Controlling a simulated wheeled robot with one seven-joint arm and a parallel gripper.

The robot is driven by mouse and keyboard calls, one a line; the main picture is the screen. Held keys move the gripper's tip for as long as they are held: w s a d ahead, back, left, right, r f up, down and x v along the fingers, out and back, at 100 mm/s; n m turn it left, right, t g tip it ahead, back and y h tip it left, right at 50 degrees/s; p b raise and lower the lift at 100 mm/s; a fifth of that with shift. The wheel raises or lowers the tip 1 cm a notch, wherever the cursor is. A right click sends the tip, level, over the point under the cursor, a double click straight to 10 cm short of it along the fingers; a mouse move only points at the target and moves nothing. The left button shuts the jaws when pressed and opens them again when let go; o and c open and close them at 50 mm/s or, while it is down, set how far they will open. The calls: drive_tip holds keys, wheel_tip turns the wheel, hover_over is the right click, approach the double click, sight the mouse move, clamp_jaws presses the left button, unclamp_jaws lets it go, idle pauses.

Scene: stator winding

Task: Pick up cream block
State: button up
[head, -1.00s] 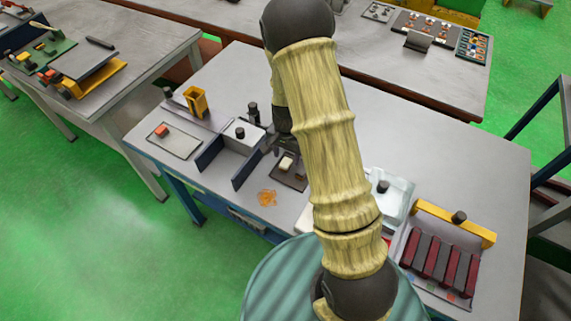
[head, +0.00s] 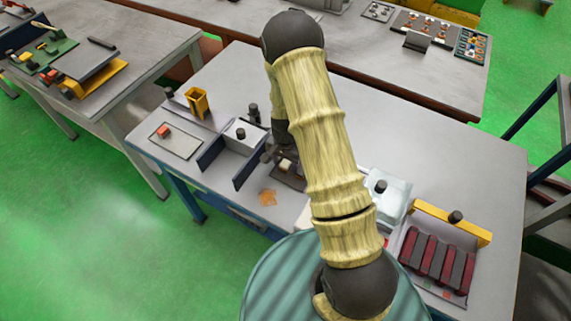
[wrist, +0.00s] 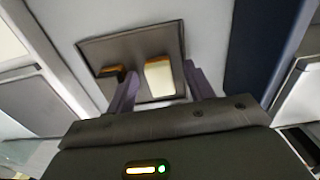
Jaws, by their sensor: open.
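The cream block (wrist: 159,78) lies on a dark tray (wrist: 92,52) and fills the space between my fingertips in the wrist view. It has a brownish-orange far edge. In the head view the cream block (head: 286,164) is small and partly covered by my gripper (head: 278,155). My gripper (wrist: 160,85) is open, with one finger on each side of the block in the picture. I cannot tell whether the fingers touch it or how far above the tray they are.
A dark block (wrist: 112,72) with an orange edge sits left of the cream block on the tray. A dark blue upright panel (wrist: 255,45) stands to the right. In the head view, an orange patch (head: 267,197) lies in front and a clear case (head: 387,193) stands at right.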

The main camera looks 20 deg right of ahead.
sight(285, 163)
drive_tip(key=c, duration=1.1)
drive_tip(key=shift+r, duration=0.15)
wheel_tip(285, 163, up, 10)
drive_tip(key=shift+f+b, duration=0.1)
drive_tip(key=shift+b, duration=1)
